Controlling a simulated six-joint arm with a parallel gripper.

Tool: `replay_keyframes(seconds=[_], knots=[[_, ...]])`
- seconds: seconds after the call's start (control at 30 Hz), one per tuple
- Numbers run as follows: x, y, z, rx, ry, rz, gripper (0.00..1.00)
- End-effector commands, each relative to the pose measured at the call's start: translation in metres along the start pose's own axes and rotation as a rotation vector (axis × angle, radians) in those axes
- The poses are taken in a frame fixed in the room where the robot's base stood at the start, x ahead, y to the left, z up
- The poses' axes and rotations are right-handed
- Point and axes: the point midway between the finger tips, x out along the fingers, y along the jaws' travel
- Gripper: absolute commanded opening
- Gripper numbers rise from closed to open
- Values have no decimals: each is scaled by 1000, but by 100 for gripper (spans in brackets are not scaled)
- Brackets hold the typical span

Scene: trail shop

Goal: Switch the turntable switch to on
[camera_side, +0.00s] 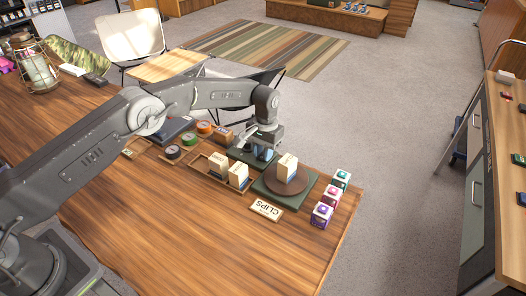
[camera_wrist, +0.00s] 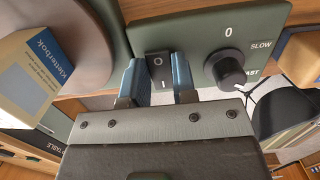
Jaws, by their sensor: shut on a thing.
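The turntable (camera_side: 268,186) has a round brown platter on a dark green base, near the table's far right corner. It also shows in the wrist view (camera_wrist: 88,50), at the upper left. The turntable switch (camera_wrist: 158,66) is a black rocker marked O and I on the green panel. My gripper (camera_wrist: 160,78) has its two blue fingers shut on it, one on each side. Which half of the rocker is pressed down I cannot tell. In the side view my gripper (camera_side: 264,152) points down at the panel behind the turntable, hiding the switch.
A box (camera_side: 287,167) stands on the platter; the wrist view shows it marked Kletterbok (camera_wrist: 38,72). A black speed knob (camera_wrist: 228,70) is just right of the switch. Small cubes (camera_side: 331,195), a CLIPS sign (camera_side: 266,208) and a tray of boxes (camera_side: 213,174) stand nearby.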

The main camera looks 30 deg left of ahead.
Motion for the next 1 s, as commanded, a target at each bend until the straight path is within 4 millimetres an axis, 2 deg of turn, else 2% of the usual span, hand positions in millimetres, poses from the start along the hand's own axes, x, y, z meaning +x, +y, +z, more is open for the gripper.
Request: replay_keyframes(seconds=[0.2, 0.23, 0.5, 0.77, 0.87, 1.0], knots=[[0, 0, 0, 0, 2, 1, 2], [0, 0, 0, 0, 2, 1, 27], [0, 0, 0, 0, 1, 1, 51], [-2, 0, 0, 0, 2, 1, 51], [-11, 0, -1, 0, 4, 1, 51], [-36, 0, -1, 0, 6, 1, 51]])
